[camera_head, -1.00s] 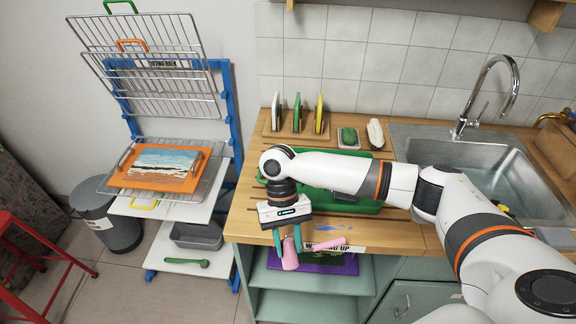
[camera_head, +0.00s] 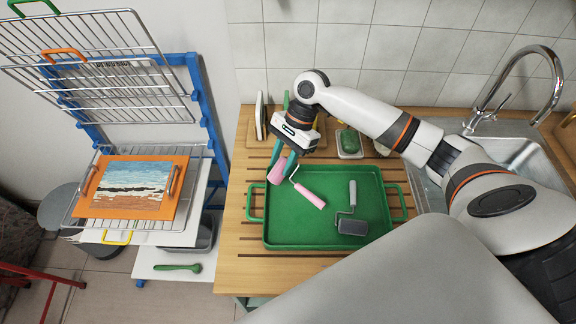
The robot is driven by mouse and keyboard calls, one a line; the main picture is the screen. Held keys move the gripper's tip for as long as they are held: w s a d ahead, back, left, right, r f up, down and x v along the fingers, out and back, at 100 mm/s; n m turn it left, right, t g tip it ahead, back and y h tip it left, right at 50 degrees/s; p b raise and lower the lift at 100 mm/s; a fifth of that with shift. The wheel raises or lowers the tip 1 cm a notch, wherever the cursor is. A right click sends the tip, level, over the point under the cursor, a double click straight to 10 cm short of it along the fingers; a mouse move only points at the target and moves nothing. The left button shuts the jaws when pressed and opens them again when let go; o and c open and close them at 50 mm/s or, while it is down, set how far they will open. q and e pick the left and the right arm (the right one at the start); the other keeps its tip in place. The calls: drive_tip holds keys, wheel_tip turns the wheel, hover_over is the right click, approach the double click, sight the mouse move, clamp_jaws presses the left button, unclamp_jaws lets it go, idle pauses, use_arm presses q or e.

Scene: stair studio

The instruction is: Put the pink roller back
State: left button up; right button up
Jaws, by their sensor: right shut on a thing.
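The pink roller (camera_head: 309,196) has a pink drum, a thin wire frame and a pink handle. My right gripper (camera_head: 283,168) is shut on its drum end, and the handle slants down to the right over the green tray (camera_head: 285,232). I cannot tell whether the handle touches the tray. A grey roller (camera_head: 352,227) lies in the right half of the tray, its handle pointing to the back. My left gripper is not in view.
The tray stands on a slatted wooden counter (camera_head: 240,275). Behind are a soap dish (camera_head: 348,143) and upright boards (camera_head: 261,115), partly hidden by my arm. The sink (camera_head: 530,155) is right. A drying rack with a painting (camera_head: 133,188) stands left.

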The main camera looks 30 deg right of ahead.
drive_tip(key=shift+s+f, duration=0.15)
drive_tip(key=shift+f, duration=1.35)
drive_tip(key=f, duration=0.3)
drive_tip(key=shift+w+f+p, duration=0.1)
drive_tip(key=shift+w+p, duration=0.1)
drive_tip(key=shift+p, duration=0.2)
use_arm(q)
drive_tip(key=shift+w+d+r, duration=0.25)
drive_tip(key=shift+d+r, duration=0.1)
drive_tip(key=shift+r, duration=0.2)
use_arm(e)
drive_tip(key=shift+f, duration=0.1)
drive_tip(key=shift+f, duration=0.1)
drive_tip(key=o, duration=1)
drive_tip(key=shift+c, duration=0.2)
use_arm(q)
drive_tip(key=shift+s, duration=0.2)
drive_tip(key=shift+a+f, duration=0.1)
use_arm(e)
drive_tip(key=shift+d, duration=0.1)
